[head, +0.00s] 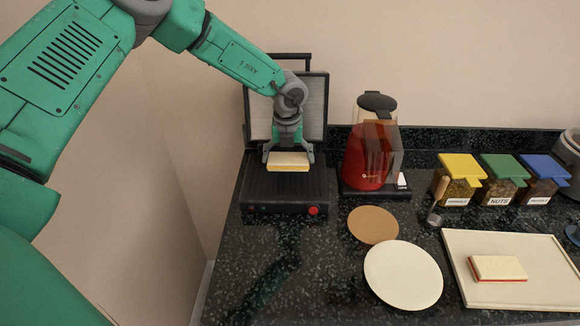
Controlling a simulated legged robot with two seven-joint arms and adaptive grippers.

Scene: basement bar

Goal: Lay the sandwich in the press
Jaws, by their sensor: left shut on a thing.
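The sandwich (288,161), pale bread with a yellow layer, is held in my left gripper (288,158), whose fingers are shut on its two ends. It is over the lower plate of the open black press (262,188), towards the plate's back. I cannot tell whether it touches the plate. The press lid (316,105) stands upright behind the gripper. A second sandwich with a red layer (498,268) lies on the cream board (464,245) at the right. My right gripper is not in view.
A red kettle (369,155) stands close to the right of the press. A round cork mat (373,225) and a white plate (403,276) lie in front. Jars with yellow (460,167), green (505,167) and blue lids (545,167) stand at the back right. The counter before the press is clear.

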